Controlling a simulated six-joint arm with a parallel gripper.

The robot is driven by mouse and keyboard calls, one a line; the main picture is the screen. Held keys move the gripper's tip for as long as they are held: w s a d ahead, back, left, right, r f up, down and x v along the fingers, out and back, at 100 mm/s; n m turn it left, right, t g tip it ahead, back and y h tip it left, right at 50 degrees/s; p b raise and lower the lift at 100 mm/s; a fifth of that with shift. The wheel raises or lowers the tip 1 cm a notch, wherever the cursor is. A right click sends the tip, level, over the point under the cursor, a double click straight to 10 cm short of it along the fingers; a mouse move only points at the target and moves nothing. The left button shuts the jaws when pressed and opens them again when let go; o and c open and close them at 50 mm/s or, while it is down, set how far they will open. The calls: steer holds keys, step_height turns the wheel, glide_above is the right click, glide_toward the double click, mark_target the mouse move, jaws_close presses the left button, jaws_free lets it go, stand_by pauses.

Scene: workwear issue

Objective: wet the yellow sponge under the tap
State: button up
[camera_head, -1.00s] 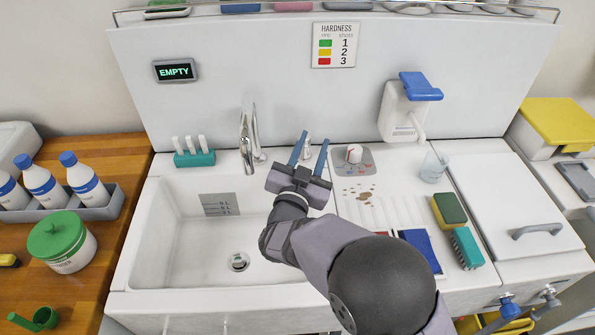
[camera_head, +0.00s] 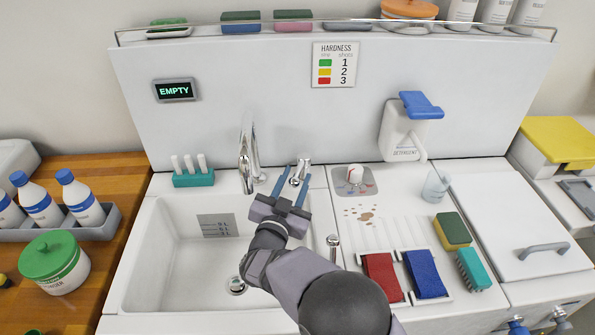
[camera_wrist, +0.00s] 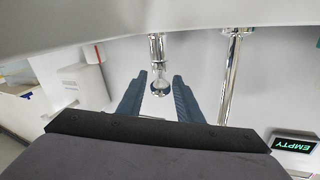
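The yellow sponge (camera_head: 456,240) with a dark green top lies on the right counter, well away from my gripper. The chrome tap spout (camera_head: 247,155) rises behind the white sink (camera_head: 160,255). A short chrome tap knob (camera_head: 303,160) stands to its right. My gripper (camera_head: 292,178) is open and empty, with its blue fingers pointing at the knob. In the wrist view the knob (camera_wrist: 159,84) appears between the fingertips; I cannot tell whether they touch it. The spout (camera_wrist: 231,75) stands to one side there.
A teal brush (camera_head: 470,268) lies beside the sponge. Red (camera_head: 382,278) and blue (camera_head: 425,273) pads lie on the ribbed counter, with brown spots behind them. A clear cup (camera_head: 435,187) stands below the detergent dispenser (camera_head: 402,135). A display (camera_head: 175,90) reads EMPTY. The sink basin is clear.

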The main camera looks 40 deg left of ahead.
steer(key=shift+x, duration=1.15)
steer(key=shift+c, duration=0.4)
jaws_close()
steer(key=shift+w+d+n+g+y+b, duration=0.2)
steer(key=shift+d+n+g+y+b, duration=0.1)
steer(key=shift+n+g+y+b, duration=0.4)
steer(key=shift+w+d+n+g+y+b, duration=0.2)
steer(key=shift+d+n+g+y+b, duration=0.2)
steer(key=shift+n+y+b, duration=0.45)
steer(key=shift+a+r+m, duration=0.1)
steer(key=shift+m, duration=0.15)
steer(key=shift+o, duration=0.4)
jaws_free()
